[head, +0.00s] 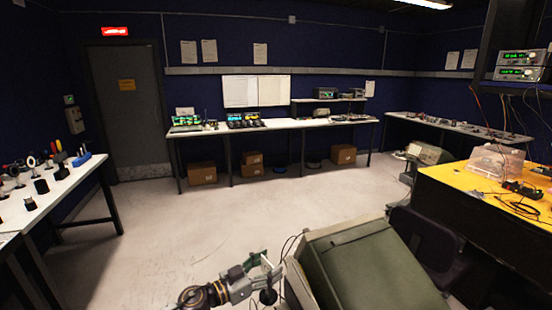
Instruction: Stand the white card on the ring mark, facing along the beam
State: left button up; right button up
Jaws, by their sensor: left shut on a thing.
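My left gripper (262,277) is at the bottom centre of the head view, reaching in from the lower left. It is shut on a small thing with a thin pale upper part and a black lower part. This looks like the white card (266,261) seen nearly edge-on, but it is too small to be sure. The held thing is in the air, close to the left side of a large green-grey case. I cannot make out the ring mark or the beam. My right gripper is not in view.
The green-grey case (372,268) fills the bottom right centre, beside a dark chair (425,245). A yellow-topped bench (450,184) stands right. A white bench (70,190) with several small mounts stands left. The pale floor (170,235) between is clear.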

pick_arm(q)
jog(key=w+a+r+n+t+y+b, duration=0.1)
jog(key=w+a+r+n+t+y, duration=0.2)
jog(key=a+r+n+t+y, duration=0.25)
jog(key=w+a+r+n+t+y+b, duration=0.1)
jog(key=w+a+r+n+t+y, duration=0.1)
jog(key=a+r+n+y, duration=0.45)
jog(key=s+a+f+y+b, duration=0.1)
jog(key=s+a+f, duration=0.1)
jog(key=f, duration=0.6)
jog(key=s+a+f+b, duration=0.2)
jog(key=s+f, duration=0.3)
jog(key=f, duration=0.3)
jog(key=s+a+f+m+y+b, duration=0.1)
jog(key=s+a+f, duration=0.2)
jog(key=f, duration=0.5)
jog(key=shift+s+a+y+b, duration=0.15)
jog(key=shift+s+y+b, duration=0.1)
jog(key=shift+y+b, duration=0.1)
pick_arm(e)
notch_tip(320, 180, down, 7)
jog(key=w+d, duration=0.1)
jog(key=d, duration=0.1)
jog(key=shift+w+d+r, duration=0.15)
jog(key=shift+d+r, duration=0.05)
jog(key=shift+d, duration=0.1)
